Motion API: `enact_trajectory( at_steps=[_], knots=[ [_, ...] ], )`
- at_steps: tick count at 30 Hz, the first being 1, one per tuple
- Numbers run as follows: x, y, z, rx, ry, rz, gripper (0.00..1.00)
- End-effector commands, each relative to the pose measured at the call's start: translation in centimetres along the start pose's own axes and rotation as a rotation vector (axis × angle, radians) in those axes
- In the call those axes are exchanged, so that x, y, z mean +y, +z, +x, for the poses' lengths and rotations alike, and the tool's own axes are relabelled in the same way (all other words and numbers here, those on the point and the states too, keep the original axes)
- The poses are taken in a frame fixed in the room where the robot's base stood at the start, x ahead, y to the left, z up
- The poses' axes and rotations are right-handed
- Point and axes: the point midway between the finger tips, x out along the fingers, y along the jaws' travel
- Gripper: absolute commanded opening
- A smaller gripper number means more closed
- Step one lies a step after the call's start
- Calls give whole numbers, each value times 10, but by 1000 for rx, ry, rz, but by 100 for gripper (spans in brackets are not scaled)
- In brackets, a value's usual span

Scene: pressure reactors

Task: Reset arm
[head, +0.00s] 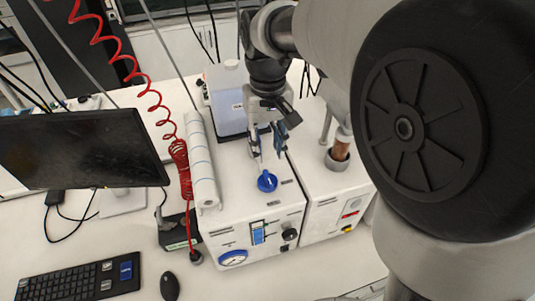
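My arm reaches in from the upper right of the head view, and its large dark joint fills much of the right side. My gripper (269,153) points down above the white reactor unit (225,222). Its two fingers stand apart with a gap between them, and I see nothing clearly held. A blue round piece (267,182) sits on the top of the unit just below the fingertips. It looks apart from the fingers, though the exact distance is hard to tell.
A translucent container (228,95) stands behind the gripper, and a white roll (200,160) lies to its left. A red coiled hose (178,155) hangs nearby. A brown cylinder (341,147) stands on the right unit. A monitor (80,150), keyboard (78,283) and mouse (170,286) are at left.

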Motion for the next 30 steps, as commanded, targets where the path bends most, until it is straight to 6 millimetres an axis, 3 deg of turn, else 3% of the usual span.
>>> enact_trajectory(
  at_steps=[6,22,26,30],
  knots=[
    [0,0,-19,0,0,0,32],
    [2,3,-20,5,0,4,32],
    [15,24,-14,44,0,30,32],
    [37,72,3,126,3,83,32]
  ],
)
